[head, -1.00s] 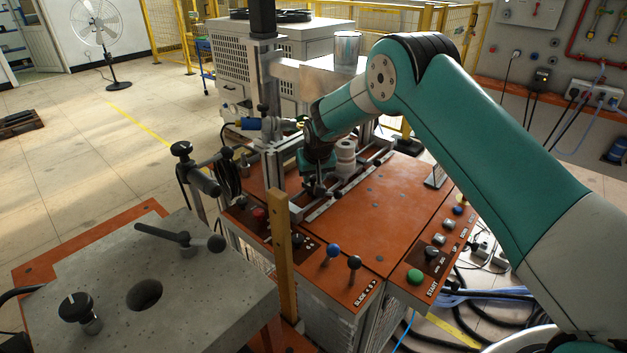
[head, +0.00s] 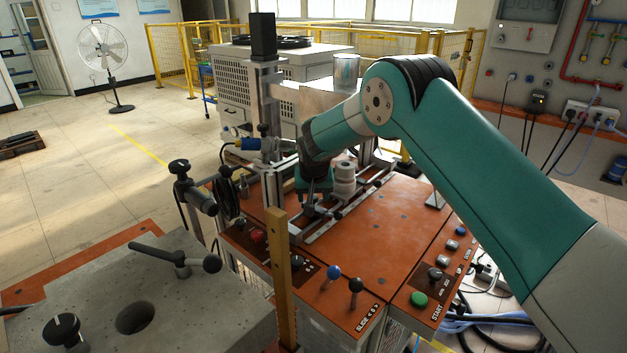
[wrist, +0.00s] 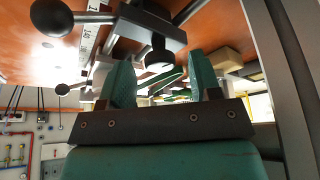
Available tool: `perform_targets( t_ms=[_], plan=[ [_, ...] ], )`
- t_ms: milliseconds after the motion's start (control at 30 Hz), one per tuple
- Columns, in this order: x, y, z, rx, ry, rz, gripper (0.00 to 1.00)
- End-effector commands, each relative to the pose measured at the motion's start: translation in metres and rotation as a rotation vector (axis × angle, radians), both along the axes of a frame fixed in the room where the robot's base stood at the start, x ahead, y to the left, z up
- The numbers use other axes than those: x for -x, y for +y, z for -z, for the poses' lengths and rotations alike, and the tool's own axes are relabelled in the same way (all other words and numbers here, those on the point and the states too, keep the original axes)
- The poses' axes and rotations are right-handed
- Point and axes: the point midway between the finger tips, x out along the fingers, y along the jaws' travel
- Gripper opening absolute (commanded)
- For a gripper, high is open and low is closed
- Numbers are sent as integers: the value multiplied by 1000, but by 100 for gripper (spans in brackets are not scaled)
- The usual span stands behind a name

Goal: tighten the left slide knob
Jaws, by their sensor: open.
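My gripper (head: 312,200) is low over the left end of the metal slide rails on the orange machine top. In the wrist view its two green fingers (wrist: 158,80) stand apart. A dark knob (wrist: 159,52) with a shiny end shows in the gap between and beyond the fingertips, and I see no finger closed on it. It appears to sit on the slide block (wrist: 150,25); whether the fingers touch it I cannot tell. In the head view my gripper mostly hides this spot. A ball-ended lever (wrist: 52,17) is left of the fingers in the wrist view.
White stacked cylinders (head: 345,180) stand right beside my gripper. A metal post (head: 270,150) rises close on its left. A wooden upright (head: 281,275) and several panel knobs, including a blue one (head: 333,271), are nearer. The orange top (head: 385,235) is clear to the right.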

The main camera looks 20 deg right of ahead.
Motion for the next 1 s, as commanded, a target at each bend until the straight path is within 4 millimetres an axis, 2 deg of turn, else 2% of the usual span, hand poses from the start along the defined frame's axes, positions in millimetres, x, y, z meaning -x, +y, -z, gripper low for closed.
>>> perform_targets(
  t_ms=[167, 400, 600, 800, 1000],
  plan=[
    [11, 3, -29, -2, -5, -1, 58],
    [35, 7, -86, -1, -6, 0, 58],
    [52, 11, -127, -1, -4, 0, 58],
    [61, 12, -150, 0, -2, 2, 58],
    [63, 12, -155, 0, 0, 1, 58]
  ],
)
